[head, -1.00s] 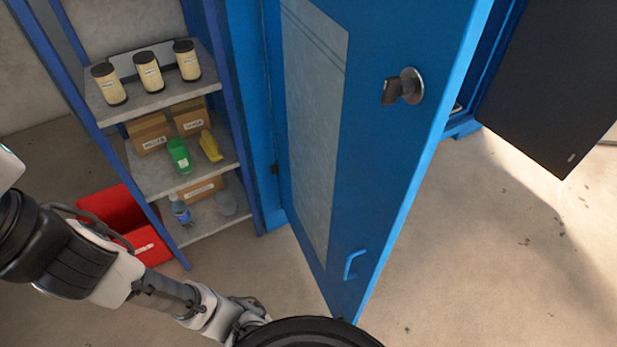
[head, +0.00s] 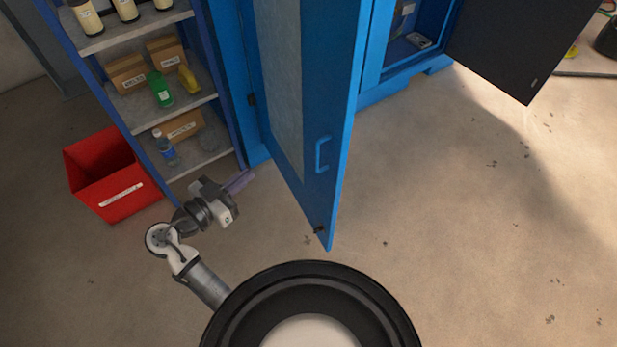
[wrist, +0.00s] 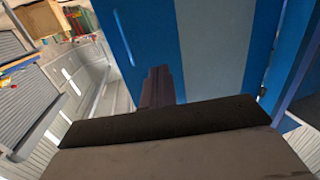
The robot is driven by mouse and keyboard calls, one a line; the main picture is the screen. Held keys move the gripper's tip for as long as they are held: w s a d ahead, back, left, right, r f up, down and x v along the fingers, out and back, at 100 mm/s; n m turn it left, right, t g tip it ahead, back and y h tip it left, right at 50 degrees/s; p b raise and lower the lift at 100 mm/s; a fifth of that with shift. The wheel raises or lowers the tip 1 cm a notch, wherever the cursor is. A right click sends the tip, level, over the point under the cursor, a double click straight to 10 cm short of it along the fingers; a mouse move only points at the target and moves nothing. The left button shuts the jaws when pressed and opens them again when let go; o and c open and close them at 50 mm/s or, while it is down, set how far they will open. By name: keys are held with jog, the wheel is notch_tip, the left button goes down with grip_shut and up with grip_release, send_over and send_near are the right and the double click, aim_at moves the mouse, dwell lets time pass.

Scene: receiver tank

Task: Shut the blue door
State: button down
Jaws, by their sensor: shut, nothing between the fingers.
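The blue door (head: 341,125) stands swung open on the blue cabinet, with its hinge side at the left and its free edge toward me. A small blue handle (head: 322,154) sits on its lower part. My gripper (head: 240,181) is low, left of the door and in front of the shelf, with shut, empty fingers. In the wrist view the gripper fingers (wrist: 158,86) point toward the door face (wrist: 150,35), which has a pale panel. I cannot tell from the wrist view whether they touch it; in the head view there is a gap.
Open blue shelves (head: 152,97) with bottles and boxes stand left of the door, with a red bin (head: 108,181) beside them. A dark open door panel (head: 520,45) is at the upper right. The floor right of the blue door is clear.

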jog(key=s+d+f+m+g+h, duration=0.1)
jog(key=s+d+m+g+h, duration=0.1)
jog(key=s+d, duration=0.1)
jog(key=p, duration=0.6)
send_near(316, 157)
jog(key=x, duration=0.6)
jog(key=shift+w+f, duration=0.1)
jog(key=shift+w+d+f, duration=0.1)
jog(key=shift+w+d, duration=0.1)
jog(key=shift+d, duration=0.1)
jog(key=shift+d+b, duration=0.1)
jog(key=shift+b, duration=0.2)
